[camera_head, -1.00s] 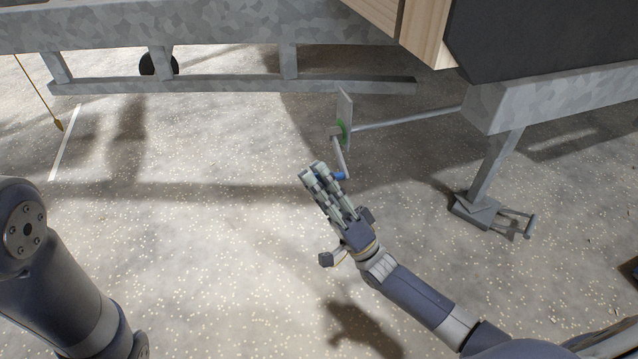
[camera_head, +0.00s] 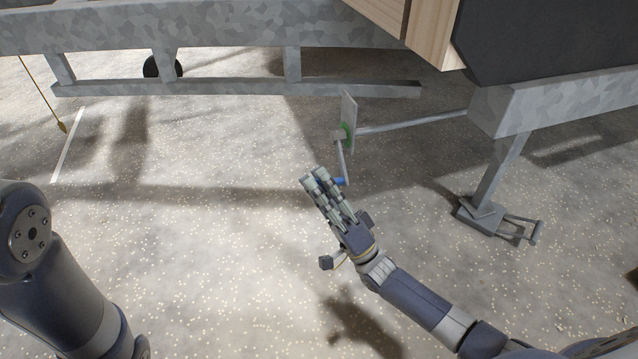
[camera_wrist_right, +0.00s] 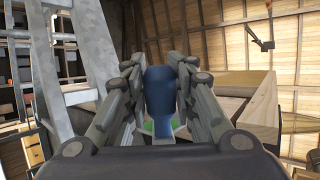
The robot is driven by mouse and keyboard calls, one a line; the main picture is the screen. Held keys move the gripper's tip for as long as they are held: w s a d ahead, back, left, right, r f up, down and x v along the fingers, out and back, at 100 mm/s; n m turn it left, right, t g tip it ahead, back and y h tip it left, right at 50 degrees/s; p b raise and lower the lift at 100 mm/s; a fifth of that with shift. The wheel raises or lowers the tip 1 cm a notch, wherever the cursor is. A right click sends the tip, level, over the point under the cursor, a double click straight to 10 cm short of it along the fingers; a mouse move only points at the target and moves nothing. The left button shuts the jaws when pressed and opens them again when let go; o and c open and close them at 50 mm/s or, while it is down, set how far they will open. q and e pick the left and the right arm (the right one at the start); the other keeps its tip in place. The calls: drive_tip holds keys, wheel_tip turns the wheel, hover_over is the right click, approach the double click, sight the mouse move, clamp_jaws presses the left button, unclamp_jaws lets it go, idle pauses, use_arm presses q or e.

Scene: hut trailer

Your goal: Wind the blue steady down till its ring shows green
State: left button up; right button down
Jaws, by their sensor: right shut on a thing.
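The crank (camera_head: 341,158) hangs down from a hub on an upright grey plate (camera_head: 349,113). A green ring (camera_head: 347,136) shows around the shaft at the plate, and some green also shows low in the right wrist view (camera_wrist_right: 149,124). The crank's blue handle (camera_head: 342,181) is at its lower end. My right gripper (camera_head: 314,177) is shut on this blue handle (camera_wrist_right: 159,88), which stands between its fingers in the right wrist view. A grey leg (camera_head: 497,172) with a flat foot (camera_head: 492,218) stands at right; I cannot tell how firmly it meets the floor. My left gripper is out of view.
A rod (camera_head: 410,122) runs from the plate to the grey trailer beam (camera_head: 560,95). A low rail (camera_head: 240,86) crosses at the back. A yellow pointed plumb line (camera_head: 61,126) hangs at far left. The speckled floor (camera_head: 200,240) is clear in the middle.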

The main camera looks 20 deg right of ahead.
drive_tip(key=shift+f, duration=0.35)
drive_tip(key=c, duration=1.4)
unclamp_jaws()
drive_tip(key=shift+d, duration=0.1)
drive_tip(key=shift+o, duration=0.4)
drive_tip(key=shift+r, duration=0.1)
drive_tip(key=v, duration=1.2)
